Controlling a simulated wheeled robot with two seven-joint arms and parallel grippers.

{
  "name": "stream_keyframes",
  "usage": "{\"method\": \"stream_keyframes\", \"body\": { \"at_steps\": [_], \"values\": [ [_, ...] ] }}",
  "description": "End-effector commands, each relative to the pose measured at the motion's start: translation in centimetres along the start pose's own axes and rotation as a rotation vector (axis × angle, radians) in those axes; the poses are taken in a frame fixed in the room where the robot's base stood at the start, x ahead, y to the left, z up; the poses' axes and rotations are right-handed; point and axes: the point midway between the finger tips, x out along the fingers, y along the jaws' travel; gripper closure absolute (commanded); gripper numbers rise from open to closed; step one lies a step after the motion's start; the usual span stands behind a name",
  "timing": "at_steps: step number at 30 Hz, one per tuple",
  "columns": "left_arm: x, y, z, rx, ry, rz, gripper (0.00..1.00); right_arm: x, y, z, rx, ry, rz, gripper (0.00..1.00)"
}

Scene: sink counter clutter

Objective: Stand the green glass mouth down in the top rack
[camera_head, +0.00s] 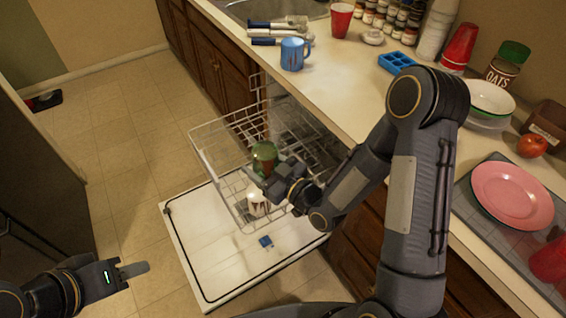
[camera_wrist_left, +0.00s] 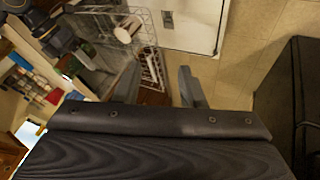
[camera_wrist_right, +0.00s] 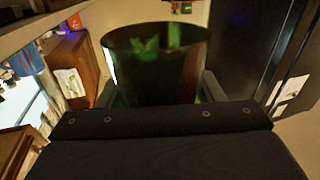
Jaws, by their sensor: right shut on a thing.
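The green glass (camera_head: 264,158) is above the pulled-out wire top rack (camera_head: 212,146) of the dishwasher. My right gripper (camera_head: 272,174) is shut on it. In the right wrist view the glass (camera_wrist_right: 155,65) stands between the two fingers, its wide rim toward the top of the picture. I cannot tell from the head view which end is the mouth, or whether the glass touches the rack. My left gripper (camera_head: 132,270) is empty and apart from everything at lower left; its fingers stand apart in the left wrist view (camera_wrist_left: 155,88).
A white cup (camera_head: 258,205) sits lower in the dishwasher, near its open door (camera_head: 200,262). The counter holds a blue mug (camera_head: 293,54), blue tray (camera_head: 396,62), red cups (camera_head: 341,19), bowls (camera_head: 490,98) and a pink plate (camera_head: 512,195).

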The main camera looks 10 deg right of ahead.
Motion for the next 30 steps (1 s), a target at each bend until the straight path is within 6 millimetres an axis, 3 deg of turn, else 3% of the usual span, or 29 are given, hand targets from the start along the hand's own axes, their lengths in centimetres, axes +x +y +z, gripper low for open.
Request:
{"method": "stream_keyframes", "body": {
  "at_steps": [1,5,11,15,21,30],
  "values": [
    [0.0,0.0,0.0,0.0,0.0,0.0,0.61,0.3,-0.4,-0.3,-0.002,0.003,-0.02,0.68],
    [0.3,0.4,-0.5,-0.028,0.009,0.011,0.44,0.6,-0.9,-0.5,-0.002,0.002,-0.048,0.68],
    [2.5,4.2,-3.9,-0.287,0.071,0.111,0.18,0.7,-0.9,-0.5,-0.002,0.002,-0.051,0.68],
    [4.9,8.8,-6.9,-0.623,0.103,0.248,0.18,0.6,-0.9,-0.5,-0.001,0.003,-0.05,0.68],
    [8.0,15.1,-9.5,-1.161,0.071,0.453,0.18,0.6,-0.9,-0.5,-0.001,0.003,-0.049,0.68],
    [12.1,21.5,-9.7,-1.964,-0.076,0.687,0.18,0.6,-0.9,-0.5,-0.001,0.003,-0.049,0.68]
  ]
}}
